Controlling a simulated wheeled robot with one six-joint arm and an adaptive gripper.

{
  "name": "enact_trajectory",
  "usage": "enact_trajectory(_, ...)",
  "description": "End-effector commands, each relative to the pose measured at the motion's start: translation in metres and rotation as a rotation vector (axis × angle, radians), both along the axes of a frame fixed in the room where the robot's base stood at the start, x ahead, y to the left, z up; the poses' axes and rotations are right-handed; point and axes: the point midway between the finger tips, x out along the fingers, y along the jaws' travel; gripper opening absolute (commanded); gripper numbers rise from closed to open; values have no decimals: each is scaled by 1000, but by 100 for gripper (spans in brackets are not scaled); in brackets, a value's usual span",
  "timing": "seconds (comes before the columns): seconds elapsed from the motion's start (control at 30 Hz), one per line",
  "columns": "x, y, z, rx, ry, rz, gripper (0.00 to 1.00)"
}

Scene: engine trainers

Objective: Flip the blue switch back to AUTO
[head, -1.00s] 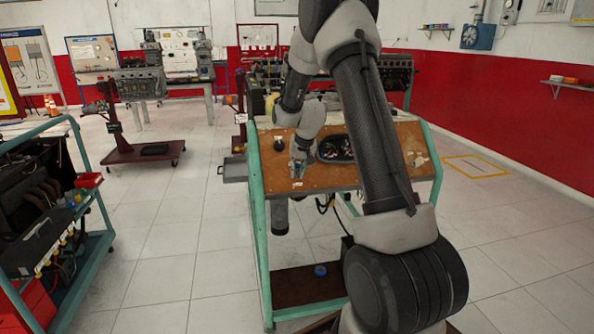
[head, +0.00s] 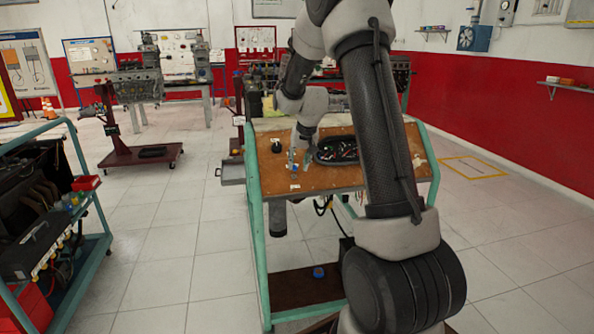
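The brown sloped panel (head: 345,178) of the green-framed engine trainer stands in the middle of the head view. A small bluish shape, probably the blue switch (head: 293,166), shows on the panel left of the black oval recess; its position is too small to read. My gripper (head: 300,157) is just above and right of it, at the panel's upper left. Whether it touches the switch, and whether its fingers are open or shut, is too small to tell.
A black knob (head: 276,146) sits left of my gripper. The black oval recess (head: 337,150) with coloured parts is to its right. A green cart (head: 92,240) stands at the left. The tiled floor (head: 170,250) between is clear.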

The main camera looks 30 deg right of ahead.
Motion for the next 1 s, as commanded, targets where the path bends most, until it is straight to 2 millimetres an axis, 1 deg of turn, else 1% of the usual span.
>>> enact_trajectory(0.03,-5,0,12,0,-3,0,34)
enact_trajectory(0.2,-18,0,41,-1,-1,-2,34)
enact_trajectory(0.3,-24,1,52,0,0,-1,34)
enact_trajectory(0.43,-27,1,58,-1,2,-2,34)
enact_trajectory(0.67,-27,1,58,0,3,-1,34)
enact_trajectory(0.7,-27,1,58,0,3,-2,35)
enact_trajectory(0.77,-27,1,53,2,11,-2,35)
enact_trajectory(0.83,-25,0,39,6,32,-3,35)
enact_trajectory(0.87,-20,-2,34,7,37,-4,35)
enact_trajectory(1.0,22,-11,15,26,93,-7,35)
